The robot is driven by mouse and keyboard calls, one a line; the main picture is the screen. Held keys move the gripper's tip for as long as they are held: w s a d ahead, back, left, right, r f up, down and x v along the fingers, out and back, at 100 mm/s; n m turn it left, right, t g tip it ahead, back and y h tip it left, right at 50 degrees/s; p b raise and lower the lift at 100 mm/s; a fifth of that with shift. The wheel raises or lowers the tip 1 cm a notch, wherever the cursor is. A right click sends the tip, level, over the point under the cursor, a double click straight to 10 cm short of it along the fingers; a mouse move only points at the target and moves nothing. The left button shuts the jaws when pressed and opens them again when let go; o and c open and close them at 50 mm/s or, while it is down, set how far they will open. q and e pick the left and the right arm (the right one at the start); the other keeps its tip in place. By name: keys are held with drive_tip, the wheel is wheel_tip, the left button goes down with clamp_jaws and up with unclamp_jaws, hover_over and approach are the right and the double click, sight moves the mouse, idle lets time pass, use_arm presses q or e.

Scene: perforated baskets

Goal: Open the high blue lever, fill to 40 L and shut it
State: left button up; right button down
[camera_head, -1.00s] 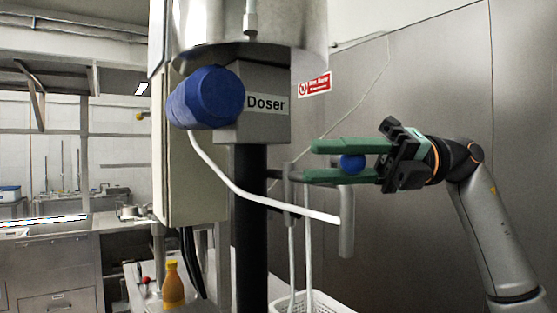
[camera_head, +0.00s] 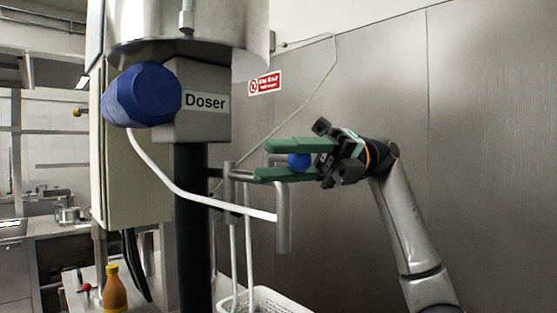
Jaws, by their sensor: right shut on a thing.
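My right gripper (camera_head: 268,160) comes in from the right with two green fingers, one above the other. It is shut on a round blue knob (camera_head: 299,160), which shows between the fingers. I take this knob for the high blue lever's handle; the rest of the lever is hidden behind the fingers. The doser (camera_head: 205,118) is a grey box with a "Doser" label, a big blue cylinder (camera_head: 145,95) on its front and a metal vessel above. A grey pipe (camera_head: 283,222) hangs below the gripper. No litre reading is visible. My left gripper is not in view.
A white perforated basket (camera_head: 265,300) stands below the pipe. A white tube (camera_head: 185,190) runs from the blue cylinder towards the pipe. An orange bottle (camera_head: 115,292) stands at the lower left. A metal wall (camera_head: 480,120) closes off the right side.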

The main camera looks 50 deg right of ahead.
drive_tip(key=c, duration=0.5)
unclamp_jaws()
drive_tip(key=s+d+p, duration=0.2)
drive_tip(key=d, duration=1)
drive_tip(key=shift+d, duration=0.25)
